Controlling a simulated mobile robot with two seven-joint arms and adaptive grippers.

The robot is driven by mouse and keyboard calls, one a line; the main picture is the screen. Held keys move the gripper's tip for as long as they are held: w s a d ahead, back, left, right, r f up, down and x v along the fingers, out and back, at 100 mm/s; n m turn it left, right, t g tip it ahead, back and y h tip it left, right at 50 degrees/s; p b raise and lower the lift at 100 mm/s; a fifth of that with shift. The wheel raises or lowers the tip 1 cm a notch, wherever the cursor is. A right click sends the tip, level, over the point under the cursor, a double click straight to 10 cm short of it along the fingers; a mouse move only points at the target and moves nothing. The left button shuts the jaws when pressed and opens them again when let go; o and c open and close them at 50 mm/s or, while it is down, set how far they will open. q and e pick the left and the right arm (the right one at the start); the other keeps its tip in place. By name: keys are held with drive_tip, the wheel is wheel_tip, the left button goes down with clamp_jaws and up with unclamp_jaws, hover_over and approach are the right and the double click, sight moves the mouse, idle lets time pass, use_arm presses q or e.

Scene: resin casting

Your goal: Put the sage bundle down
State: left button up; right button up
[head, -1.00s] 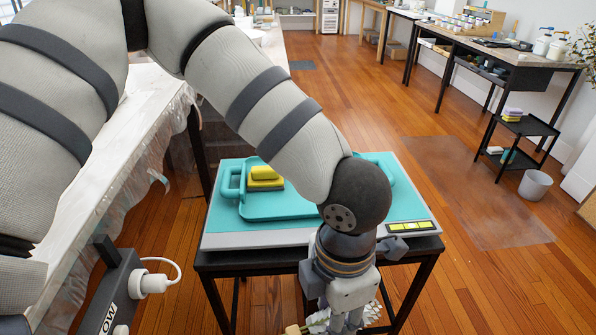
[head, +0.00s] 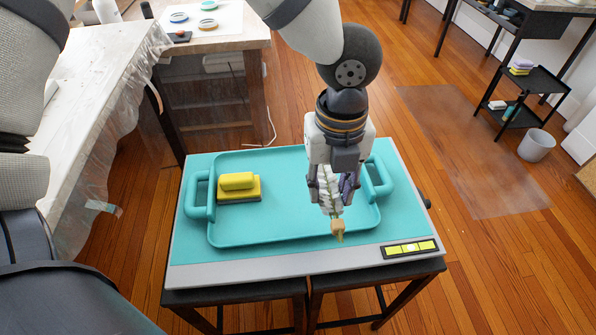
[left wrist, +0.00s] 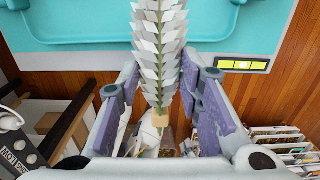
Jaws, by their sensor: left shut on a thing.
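The sage bundle (head: 329,192) is pale and leafy with a tan tie near its stem end. My left gripper (head: 337,188) is shut on it, pointing down over the right part of a teal tray (head: 290,232). The bundle hangs steeply with its tied end lowest; I cannot tell whether it touches the tray. In the left wrist view the bundle (left wrist: 158,50) lies between the purple-padded fingers of my left gripper (left wrist: 160,85), and the tray (left wrist: 80,22) shows beyond. My right gripper is not in view.
A yellow sponge-like block (head: 239,187) sits at the tray's left. The tray rests on a teal-topped stand (head: 210,262) with a yellow level-like strip (head: 410,249) at its front right. A plastic-covered table (head: 80,110) stands left. The tray's middle is clear.

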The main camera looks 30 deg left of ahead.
sight(322, 169)
use_arm(q)
drive_tip(key=w+a+f, duration=0.1)
drive_tip(key=w, duration=0.1)
drive_tip(key=w+a+f, duration=0.1)
drive_tip(key=a, duration=0.1)
drive_tip(key=shift+w+a+f, duration=0.2)
drive_tip(key=shift+w+f, duration=0.2)
drive_tip(key=w+a+f, duration=0.1)
drive_tip(key=f, duration=0.1)
drive_tip(key=w+a+f+b, duration=0.1)
drive_tip(key=w+f, duration=0.1)
drive_tip(key=w+a+f+b, duration=0.1)
drive_tip(key=w+a+f, duration=0.1)
drive_tip(key=shift+w+a+f, duration=0.1)
drive_tip(key=shift+f, duration=0.15)
drive_tip(key=f, duration=0.3)
drive_tip(key=shift+w+a+f, duration=0.2)
drive_tip(key=shift+w+f, duration=0.05)
drive_tip(key=shift+f, duration=0.05)
drive_tip(key=shift+r, duration=0.15)
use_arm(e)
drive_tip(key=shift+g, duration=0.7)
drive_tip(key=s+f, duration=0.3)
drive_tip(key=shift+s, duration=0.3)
use_arm(q)
drive_tip(key=o, duration=1)
